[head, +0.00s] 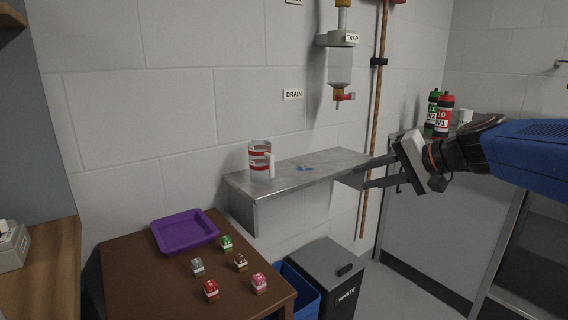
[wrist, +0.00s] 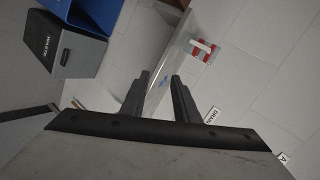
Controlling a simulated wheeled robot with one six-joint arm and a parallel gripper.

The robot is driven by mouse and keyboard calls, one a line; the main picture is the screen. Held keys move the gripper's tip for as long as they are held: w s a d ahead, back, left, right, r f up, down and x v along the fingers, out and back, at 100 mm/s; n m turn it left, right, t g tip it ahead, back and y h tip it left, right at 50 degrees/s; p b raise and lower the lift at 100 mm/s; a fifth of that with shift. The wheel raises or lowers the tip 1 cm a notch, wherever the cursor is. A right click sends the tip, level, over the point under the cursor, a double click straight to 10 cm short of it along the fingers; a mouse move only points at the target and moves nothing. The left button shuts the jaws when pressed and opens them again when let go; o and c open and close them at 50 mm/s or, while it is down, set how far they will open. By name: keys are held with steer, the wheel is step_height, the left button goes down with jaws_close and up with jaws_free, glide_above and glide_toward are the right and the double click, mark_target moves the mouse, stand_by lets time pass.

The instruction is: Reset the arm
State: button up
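My gripper (head: 366,173) is at the right of the head view, at the end of the blue arm, pointing left. It is near the right end of the metal shelf (head: 319,167). Its two fingers stand apart with nothing between them. In the wrist view my gripper (wrist: 161,78) also shows open and empty, with the shelf (wrist: 172,62) beyond the fingertips. A clear cup with red and white bands (head: 260,161) stands on the shelf's left part and also shows in the wrist view (wrist: 203,50). Small blue bits (head: 303,168) lie on the shelf.
A brown table (head: 140,290) holds a purple tray (head: 161,243) and several small coloured blocks (head: 211,290). A grey waste bin (head: 318,262) and blue bin (head: 303,296) stand below the shelf. A trap (head: 340,66) hangs on the wall. Bottles (head: 443,118) stand on the right counter.

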steer(key=s+d+f+n+g+h, duration=0.1)
steer(key=s+d+f+n+h, duration=0.2)
steer(key=s+f, duration=0.8)
steer(key=s+d+f+n+g+h, duration=0.2)
steer(key=s+d+f+n+h, duration=0.1)
steer(key=s+f, duration=0.7)
steer(key=s+d+h, duration=0.1)
steer(key=s+h, duration=0.1)
steer(key=s, duration=0.2)
steer(key=shift+s+d+f+g, duration=0.15)
steer(key=shift+d+f+g, duration=0.15)
steer(key=shift+d+f, duration=0.1)
steer(key=shift+r, duration=0.1)
